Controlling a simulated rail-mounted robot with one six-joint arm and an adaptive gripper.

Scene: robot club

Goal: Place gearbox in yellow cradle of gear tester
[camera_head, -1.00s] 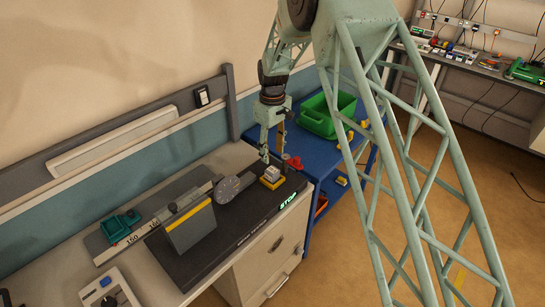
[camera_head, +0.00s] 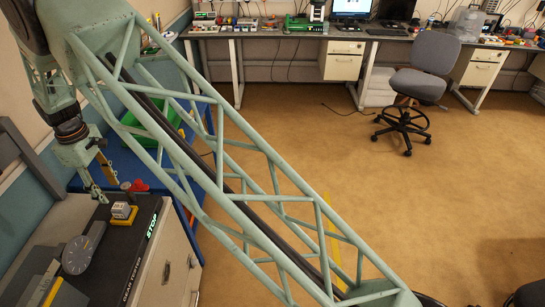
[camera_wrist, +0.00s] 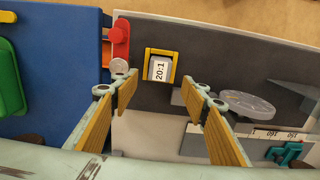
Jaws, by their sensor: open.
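The gearbox, a small light grey block labelled 20:1 (camera_wrist: 159,69), sits within the yellow cradle (camera_wrist: 160,50) on the dark top of the gear tester (camera_wrist: 225,65). In the head view, the gearbox (camera_head: 121,210) appears upright on the yellow cradle (camera_head: 124,221), near the far end of the tester (camera_head: 120,262). My gripper (camera_wrist: 160,90) is open and empty in the wrist view. Its two wood-coloured finger pads are spread wide, one to each side of the gearbox in the picture, apart from it. In the head view, my gripper (camera_head: 104,186) hangs just behind the gearbox.
A grey dial (camera_head: 82,252) stands beside the cradle on the tester. A red part (camera_wrist: 119,38) with a round metal knob is close to my left finger. A blue table (camera_wrist: 58,60) with a green bin (camera_wrist: 9,75) adjoins. A teal object (camera_wrist: 284,153) lies beyond the dial.

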